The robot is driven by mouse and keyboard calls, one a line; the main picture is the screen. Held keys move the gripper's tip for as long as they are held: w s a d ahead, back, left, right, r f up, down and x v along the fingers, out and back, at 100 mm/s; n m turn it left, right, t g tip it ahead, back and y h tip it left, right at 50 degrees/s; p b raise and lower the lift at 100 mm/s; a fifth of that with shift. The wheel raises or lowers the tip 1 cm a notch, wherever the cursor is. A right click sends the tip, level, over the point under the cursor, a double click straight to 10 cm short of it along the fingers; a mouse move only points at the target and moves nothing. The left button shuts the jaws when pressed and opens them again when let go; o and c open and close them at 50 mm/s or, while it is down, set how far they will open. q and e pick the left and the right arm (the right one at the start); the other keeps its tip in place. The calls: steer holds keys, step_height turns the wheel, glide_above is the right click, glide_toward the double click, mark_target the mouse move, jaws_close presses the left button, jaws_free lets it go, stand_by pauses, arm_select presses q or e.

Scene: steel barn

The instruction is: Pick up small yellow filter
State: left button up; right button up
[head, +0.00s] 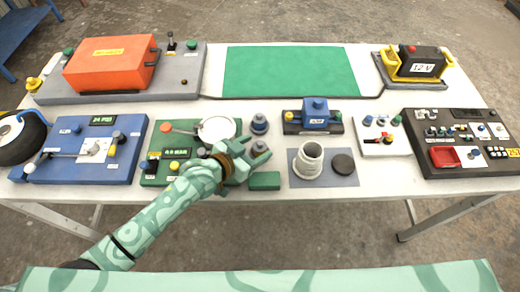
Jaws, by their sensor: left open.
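I cannot tell for certain which thing is the small yellow filter. A small yellow piece (34,84) stands at the left end of the grey board at the back left. Another small yellow round piece (174,166) sits on the green panel (150,180), left of my left gripper. My left gripper (250,152) is open over the right edge of the green panel, close to a grey-blue knobbed part (261,149). Nothing shows between its fingers. My forearm hides part of the green panel. My right gripper is out of view.
An orange box (108,64) sits back left, a blue panel (85,150) front left. A black battery (414,63) with yellow handles stands back right, a dark panel (465,140) front right. A grey cup (309,160) stands right of my gripper. The green mat (290,72) is clear.

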arm_select(q)
steer(key=shift+d, duration=0.1)
steer(key=shift+c, duration=0.3)
steer(key=c, duration=1)
